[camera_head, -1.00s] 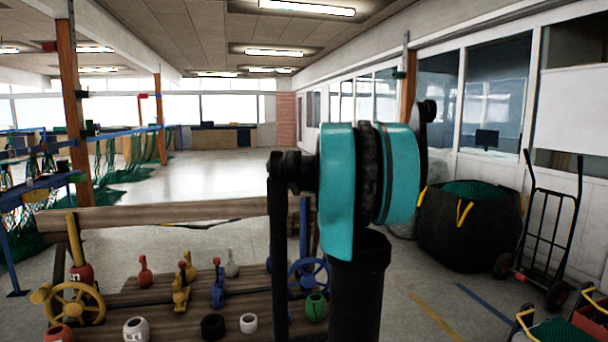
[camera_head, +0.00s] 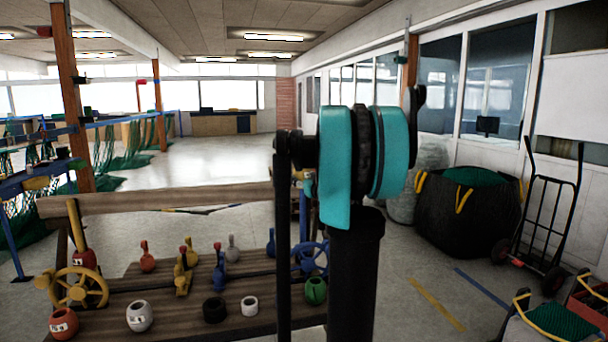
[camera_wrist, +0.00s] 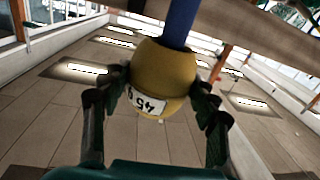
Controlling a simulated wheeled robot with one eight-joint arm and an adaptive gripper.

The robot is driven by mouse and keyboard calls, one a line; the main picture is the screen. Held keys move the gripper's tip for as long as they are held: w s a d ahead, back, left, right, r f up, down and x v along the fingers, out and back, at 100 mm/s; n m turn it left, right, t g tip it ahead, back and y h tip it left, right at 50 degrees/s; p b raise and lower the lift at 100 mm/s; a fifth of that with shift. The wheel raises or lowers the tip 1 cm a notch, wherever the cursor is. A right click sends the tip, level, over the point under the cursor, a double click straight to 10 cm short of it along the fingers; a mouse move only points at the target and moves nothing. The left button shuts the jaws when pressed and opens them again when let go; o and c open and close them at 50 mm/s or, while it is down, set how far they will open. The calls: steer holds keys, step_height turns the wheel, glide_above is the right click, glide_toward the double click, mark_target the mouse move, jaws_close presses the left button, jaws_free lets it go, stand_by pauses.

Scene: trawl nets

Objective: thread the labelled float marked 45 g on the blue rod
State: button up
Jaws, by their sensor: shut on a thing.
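In the wrist view a yellow float (camera_wrist: 165,72) with a white label reading 45 g, upside down, sits between the two dark fingers of my gripper (camera_wrist: 158,98), which is shut on it. The blue rod (camera_wrist: 181,20) meets the float's far end in this view. I cannot tell whether the rod's end is inside the hole or only against it. In the head view the blue rod (camera_head: 303,215) stands by the blue handwheel (camera_head: 312,257), partly behind my arm. A small patch of the yellow float (camera_head: 298,177) shows there; my arm hides most of the gripper.
A wooden bench holds an orange float (camera_head: 63,323), a white float (camera_head: 139,316), a black ring (camera_head: 214,310), a green float (camera_head: 316,291) and several small handled weights. A yellow rod (camera_head: 74,222) carries a red float (camera_head: 84,260). A timber rail (camera_head: 150,205) runs behind.

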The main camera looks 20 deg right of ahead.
steer(key=shift+f, duration=1.55)
steer(key=o, duration=1.3)
steer(key=shift+o, duration=0.2)
steer(key=shift+s, duration=0.1)
steer(key=s, duration=1.2)
